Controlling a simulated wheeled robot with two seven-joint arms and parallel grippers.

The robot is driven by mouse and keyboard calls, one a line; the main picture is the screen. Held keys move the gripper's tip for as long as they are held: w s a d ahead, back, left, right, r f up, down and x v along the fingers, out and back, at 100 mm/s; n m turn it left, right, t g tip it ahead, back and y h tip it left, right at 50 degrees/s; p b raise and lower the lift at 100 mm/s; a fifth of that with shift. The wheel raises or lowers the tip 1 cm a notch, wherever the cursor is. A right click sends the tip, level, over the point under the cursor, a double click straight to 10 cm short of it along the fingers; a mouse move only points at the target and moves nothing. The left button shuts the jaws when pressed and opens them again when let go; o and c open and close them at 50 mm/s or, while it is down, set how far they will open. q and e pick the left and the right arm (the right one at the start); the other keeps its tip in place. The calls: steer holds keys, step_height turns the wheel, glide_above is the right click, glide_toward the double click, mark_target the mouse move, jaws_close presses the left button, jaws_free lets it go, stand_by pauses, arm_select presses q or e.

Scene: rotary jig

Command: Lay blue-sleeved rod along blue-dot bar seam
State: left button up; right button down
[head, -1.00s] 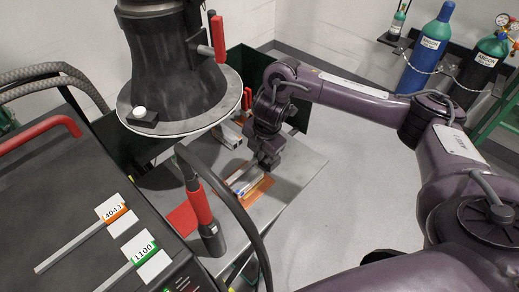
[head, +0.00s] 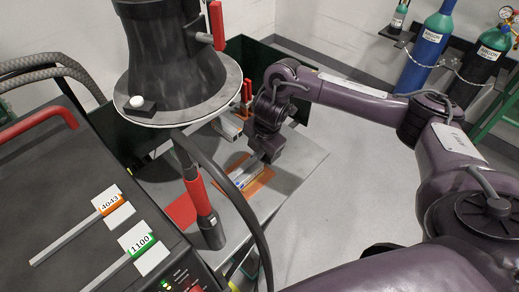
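My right gripper (head: 262,156) points down over the far end of a small grey metal bar (head: 246,172) on the table. It is too small and dark to tell whether its fingers are open or shut, or whether they touch anything. The bar lies on an orange-brown patch (head: 262,183). Two rods with paper tags lie on the dark machine: an orange-marked 4043 rod (head: 75,236) and a green-marked 1100 rod (head: 113,269). My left gripper is not in view.
A red-handled torch (head: 201,200) with a black cable stands at the near left of the grey table (head: 299,164). A large dark cone with a round plate (head: 180,90) overhangs the table's left. Gas cylinders (head: 428,45) stand far right.

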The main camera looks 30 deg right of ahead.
steer(key=shift+f+b, duration=0.3)
steer(key=shift+f, duration=0.15)
stand_by(0.6)
steer(key=c, duration=2.1)
jaws_free()
steer(key=o, duration=0.5)
steer(key=shift+f, duration=0.1)
steer(key=shift+s, duration=0.1)
